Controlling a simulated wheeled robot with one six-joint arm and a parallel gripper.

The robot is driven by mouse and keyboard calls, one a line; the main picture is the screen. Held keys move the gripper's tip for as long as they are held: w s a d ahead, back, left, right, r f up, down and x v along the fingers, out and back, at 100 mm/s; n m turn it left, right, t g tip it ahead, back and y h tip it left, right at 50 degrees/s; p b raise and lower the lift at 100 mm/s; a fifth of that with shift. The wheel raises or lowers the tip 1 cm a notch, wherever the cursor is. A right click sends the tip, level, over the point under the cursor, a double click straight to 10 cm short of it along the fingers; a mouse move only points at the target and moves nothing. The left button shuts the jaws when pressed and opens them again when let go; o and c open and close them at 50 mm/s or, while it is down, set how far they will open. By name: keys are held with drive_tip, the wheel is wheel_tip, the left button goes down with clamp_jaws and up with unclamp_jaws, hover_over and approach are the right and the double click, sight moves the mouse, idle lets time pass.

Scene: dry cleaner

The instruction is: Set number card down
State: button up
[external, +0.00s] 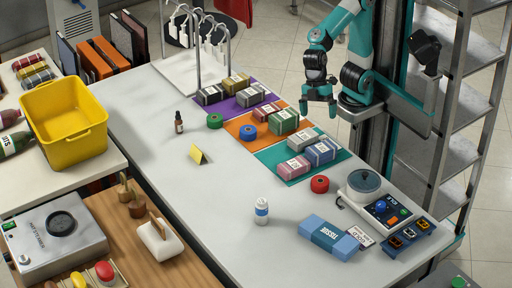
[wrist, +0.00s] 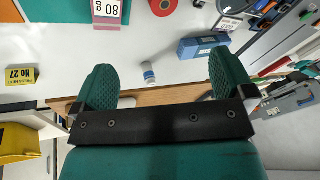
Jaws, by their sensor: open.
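The number card (external: 197,156) is a small yellow folded card standing like a tent on the grey-white counter (external: 170,200), left of the coloured mats. In the wrist view the card (wrist: 20,77) shows at the far left, with "No 27" printed on it. My gripper (external: 318,104) hangs above the far right side of the counter, well to the right of the card and apart from it. Its two green fingers are spread in the wrist view (wrist: 164,85), with nothing held between them.
Purple, orange and teal mats (external: 272,166) carry several labelled bundles. Green, blue and red tape rolls (external: 320,184), a white bottle (external: 261,211), a dark dropper bottle (external: 179,122), a blue tissue box (external: 330,238) and a scale (external: 382,208) stand around. The counter around the card is clear.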

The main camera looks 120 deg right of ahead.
drive_tip(key=s+a+n+g, duration=0.1)
drive_tip(key=s+a, duration=0.2)
drive_tip(key=s, duration=0.9)
drive_tip(key=shift+f+n, duration=0.3)
